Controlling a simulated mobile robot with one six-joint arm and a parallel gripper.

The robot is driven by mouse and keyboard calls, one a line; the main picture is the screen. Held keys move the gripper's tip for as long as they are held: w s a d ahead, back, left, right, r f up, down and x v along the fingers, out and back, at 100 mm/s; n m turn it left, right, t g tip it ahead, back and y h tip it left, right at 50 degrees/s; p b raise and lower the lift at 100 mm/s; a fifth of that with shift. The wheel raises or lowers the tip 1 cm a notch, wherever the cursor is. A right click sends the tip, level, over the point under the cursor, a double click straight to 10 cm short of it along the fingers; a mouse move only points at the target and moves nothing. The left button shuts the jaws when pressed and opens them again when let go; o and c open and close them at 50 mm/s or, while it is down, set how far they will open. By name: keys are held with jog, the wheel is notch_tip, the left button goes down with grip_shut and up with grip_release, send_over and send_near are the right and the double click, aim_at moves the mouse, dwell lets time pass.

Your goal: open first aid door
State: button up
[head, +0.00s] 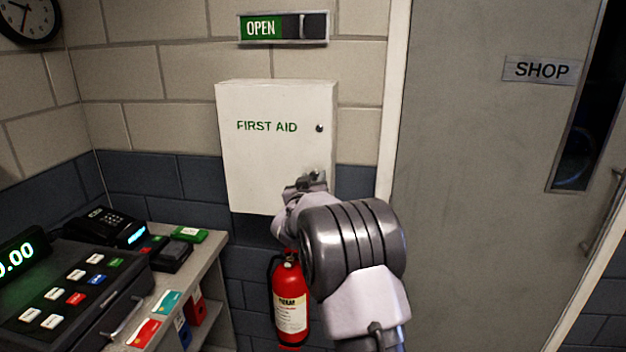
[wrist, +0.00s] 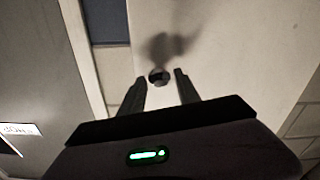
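The white first aid cabinet (head: 262,165) hangs on the wall with its door shut. Its green lettering reads FIRST AID. A small dark round knob (head: 319,128) sits near the door's right edge. My gripper (head: 312,178) is in front of the lower right part of the cabinet, lower in the picture than the knob. In the wrist view, my gripper (wrist: 160,75) is open, with two dark fingers apart. The knob (wrist: 158,76) shows between the fingertips there, with a dark shadow on the door beside it. I cannot tell whether the fingers touch it.
A red fire extinguisher (head: 290,300) hangs below the cabinet, partly behind my arm. A grey SHOP door (head: 470,200) is to the right. A counter with a cash register (head: 75,290) and card terminal (head: 165,254) is at left. An OPEN sign (head: 283,27) is above.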

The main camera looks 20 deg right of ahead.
grip_shut()
dwell(1.2)
